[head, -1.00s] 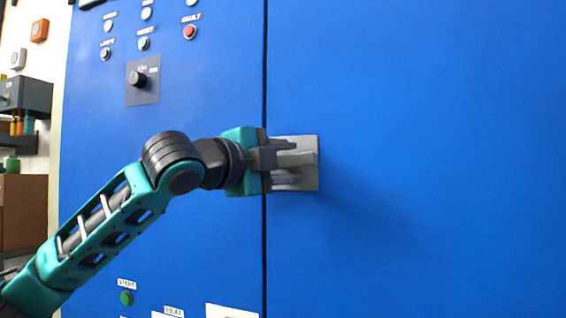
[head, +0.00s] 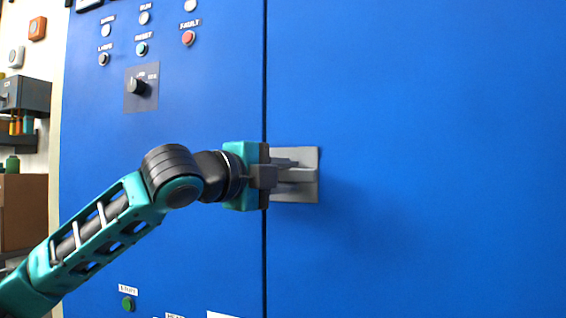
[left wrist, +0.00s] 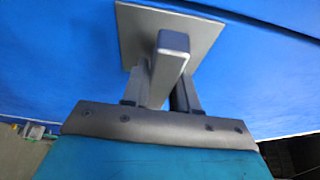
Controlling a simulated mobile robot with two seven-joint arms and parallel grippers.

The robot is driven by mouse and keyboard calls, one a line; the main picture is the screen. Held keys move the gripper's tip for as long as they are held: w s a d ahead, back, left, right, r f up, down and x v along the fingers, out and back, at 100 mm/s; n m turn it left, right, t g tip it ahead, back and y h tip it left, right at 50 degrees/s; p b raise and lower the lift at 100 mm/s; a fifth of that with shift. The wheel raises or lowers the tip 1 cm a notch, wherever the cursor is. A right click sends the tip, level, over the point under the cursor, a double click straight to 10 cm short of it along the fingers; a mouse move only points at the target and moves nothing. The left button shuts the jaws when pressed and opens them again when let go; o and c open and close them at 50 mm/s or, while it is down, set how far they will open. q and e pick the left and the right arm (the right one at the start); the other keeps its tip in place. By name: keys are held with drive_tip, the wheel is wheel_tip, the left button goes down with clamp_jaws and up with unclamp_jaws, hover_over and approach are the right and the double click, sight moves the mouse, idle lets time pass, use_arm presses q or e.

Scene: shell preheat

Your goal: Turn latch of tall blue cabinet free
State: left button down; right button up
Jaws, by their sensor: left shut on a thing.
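The tall blue cabinet (head: 420,120) fills most of the head view, with a vertical seam left of the latch. The latch is a grey handle (left wrist: 172,60) on a square grey plate (head: 310,160), right of the seam. My left gripper (head: 285,174) reaches in from the left and is shut on the latch handle. In the left wrist view the handle stands out from the plate between the two fingers (left wrist: 165,95). The fingers partly hide the handle in the head view. My right gripper is in neither view.
Left of the seam are push buttons (head: 142,49), a black rotary knob (head: 136,87) and a green start button (head: 127,303). At the far left are a dark grey box (head: 25,96) and a brown box (head: 24,210). The cabinet front right of the latch is bare.

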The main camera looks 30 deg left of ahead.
use_arm(q)
drive_tip(key=c, duration=1)
unclamp_jaws()
drive_tip(key=shift+o, duration=0.2)
drive_tip(key=shift+s, duration=0.1)
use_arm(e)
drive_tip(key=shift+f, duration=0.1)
use_arm(q)
drive_tip(key=s+a+b, duration=0.2)
drive_tip(key=s, duration=1)
drive_tip(key=shift+s+b, duration=0.3)
drive_tip(key=shift+b, duration=0.05)
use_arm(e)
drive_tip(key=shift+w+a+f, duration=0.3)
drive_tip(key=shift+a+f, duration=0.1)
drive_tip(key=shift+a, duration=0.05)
